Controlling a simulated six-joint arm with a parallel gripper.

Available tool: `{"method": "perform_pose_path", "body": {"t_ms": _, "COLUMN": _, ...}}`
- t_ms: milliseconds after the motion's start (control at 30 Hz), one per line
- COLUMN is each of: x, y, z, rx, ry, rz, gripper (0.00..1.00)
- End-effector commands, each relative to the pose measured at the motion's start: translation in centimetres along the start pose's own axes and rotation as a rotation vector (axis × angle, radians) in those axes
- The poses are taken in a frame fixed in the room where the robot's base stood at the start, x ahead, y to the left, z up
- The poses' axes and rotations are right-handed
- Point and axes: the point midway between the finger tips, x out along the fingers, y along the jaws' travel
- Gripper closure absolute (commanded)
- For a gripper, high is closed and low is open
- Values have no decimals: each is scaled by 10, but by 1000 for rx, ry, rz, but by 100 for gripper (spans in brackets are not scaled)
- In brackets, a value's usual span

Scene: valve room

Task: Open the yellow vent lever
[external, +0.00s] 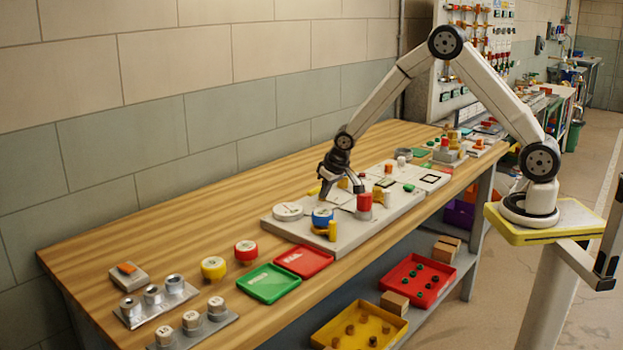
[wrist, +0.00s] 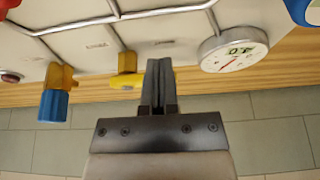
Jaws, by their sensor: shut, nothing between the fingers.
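The yellow vent lever (wrist: 126,80) is on the pale valve board, on the side nearest the wall. In the external view a yellow part that looks like the lever (external: 313,190) shows beside my gripper (external: 323,188). My gripper, also seen in the wrist view (wrist: 160,65), is shut and empty, close beside the lever. I cannot tell whether it touches the lever.
A round dial gauge (wrist: 235,49) is right of my fingers in the wrist view. A blue-and-yellow valve (wrist: 55,100) is at the left. The wooden bench (external: 150,245) has free room along the wall.

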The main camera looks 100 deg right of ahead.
Motion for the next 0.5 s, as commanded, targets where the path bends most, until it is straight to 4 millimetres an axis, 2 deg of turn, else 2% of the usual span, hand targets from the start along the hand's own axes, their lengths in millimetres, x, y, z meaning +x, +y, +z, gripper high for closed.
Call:
{"method": "perform_pose_path", "body": {"t_ms": 200, "x": 5, "y": 0, "z": -12, "rx": 0, "ry": -1, "rz": 0, "gripper": 100}}
{"method": "perform_pose_path", "body": {"t_ms": 500, "x": 6, "y": 0, "z": -15, "rx": 0, "ry": 0, "rz": 0, "gripper": 100}}
